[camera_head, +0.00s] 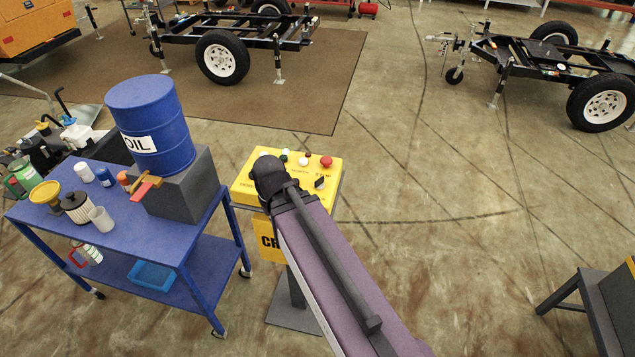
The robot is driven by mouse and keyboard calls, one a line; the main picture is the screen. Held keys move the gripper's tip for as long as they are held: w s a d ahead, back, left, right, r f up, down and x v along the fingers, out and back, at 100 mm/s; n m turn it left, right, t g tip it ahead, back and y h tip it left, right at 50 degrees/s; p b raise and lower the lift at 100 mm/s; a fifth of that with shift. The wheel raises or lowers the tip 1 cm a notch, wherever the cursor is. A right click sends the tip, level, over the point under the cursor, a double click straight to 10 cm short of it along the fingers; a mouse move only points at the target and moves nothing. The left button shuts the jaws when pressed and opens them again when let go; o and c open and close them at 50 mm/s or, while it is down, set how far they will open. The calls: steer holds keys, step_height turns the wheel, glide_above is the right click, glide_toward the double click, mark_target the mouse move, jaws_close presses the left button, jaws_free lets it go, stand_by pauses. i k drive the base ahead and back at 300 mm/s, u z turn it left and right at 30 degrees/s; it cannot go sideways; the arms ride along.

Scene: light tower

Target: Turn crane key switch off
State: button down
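The yellow crane control box (332,201) stands on a grey post just left of the picture's middle, with lettering partly covered by my arm. A red stop button (326,161), a white button (303,161) and a green button (284,158) are on its top. A small black switch (320,182), perhaps the key switch, is near its right side; its setting is too small to read. My purple arm link crosses from the lower right, its dark joint over the box's left part. My gripper's fingers do not show.
A blue cart (150,235) stands left of the box, bearing a blue oil drum (150,115) on a grey block and several small containers. A black-and-yellow stand (605,300) is at lower right. Wheeled trailers are behind. Floor right of the box is clear.

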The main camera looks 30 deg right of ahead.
mark_target(319, 185)
steer(key=u, duration=0.1)
steer(key=k, duration=1)
steer(key=z, duration=0.45)
steer(key=i, duration=0.5)
